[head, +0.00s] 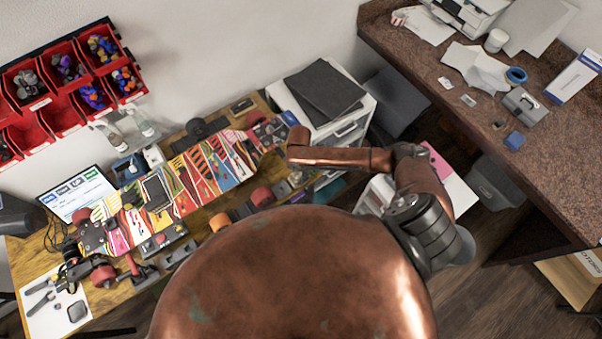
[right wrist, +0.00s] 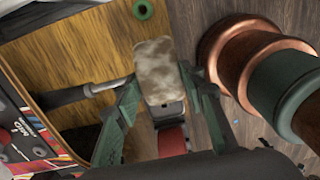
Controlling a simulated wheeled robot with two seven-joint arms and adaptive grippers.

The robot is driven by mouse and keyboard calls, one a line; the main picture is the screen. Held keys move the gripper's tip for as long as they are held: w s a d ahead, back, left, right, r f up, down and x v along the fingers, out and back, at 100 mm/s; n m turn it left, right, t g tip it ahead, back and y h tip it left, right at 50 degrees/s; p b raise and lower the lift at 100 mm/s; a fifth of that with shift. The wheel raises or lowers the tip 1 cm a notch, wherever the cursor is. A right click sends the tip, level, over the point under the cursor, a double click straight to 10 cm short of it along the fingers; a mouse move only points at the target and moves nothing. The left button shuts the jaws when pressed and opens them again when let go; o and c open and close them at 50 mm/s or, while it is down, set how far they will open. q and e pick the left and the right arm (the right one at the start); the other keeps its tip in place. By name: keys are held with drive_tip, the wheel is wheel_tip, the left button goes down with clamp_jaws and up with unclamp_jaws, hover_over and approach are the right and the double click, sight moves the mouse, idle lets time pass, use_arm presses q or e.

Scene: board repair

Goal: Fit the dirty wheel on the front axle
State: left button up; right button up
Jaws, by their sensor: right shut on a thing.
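My right gripper (right wrist: 158,78) shows in the right wrist view with its green fingers shut on a beige, stained dirty wheel (right wrist: 157,62). The wheel is seen side-on, held off the tabletop. To its left a grey rod with a bright metal end, apparently the front axle (right wrist: 105,87), points toward the wheel; the left finger partly covers the space between, and they look apart. The colourful skateboard (head: 190,177) lies on the wooden bench in the head view, and its edge shows at the lower left of the wrist view (right wrist: 45,145). My left gripper is not seen.
Red bins (head: 60,116) hang on the wall. A white drawer unit (head: 352,122) stands at the bench's right. A green ring (right wrist: 143,9) lies at the top of the wrist view.

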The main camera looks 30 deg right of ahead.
drive_tip(key=w, duration=0.2)
drive_tip(key=shift+w+a, duration=0.15)
drive_tip(key=shift+w, duration=0.2)
drive_tip(key=shift+p, duration=0.5)
idle(1.1)
drive_tip(key=shift+w, duration=0.15)
drive_tip(key=shift+w+a+b, duration=0.1)
drive_tip(key=shift+w+b, duration=0.35)
drive_tip(key=shift+w, duration=0.9)
drive_tip(key=shift+r+p, duration=0.1)
drive_tip(key=shift+p, duration=0.4)
idle(0.5)
drive_tip(key=shift+w, duration=0.15)
drive_tip(key=shift+w+a+b, duration=0.1)
drive_tip(key=shift+w+b, duration=0.35)
drive_tip(key=shift+w, duration=0.25)
drive_tip(key=shift+p, duration=0.5)
idle(0.8)
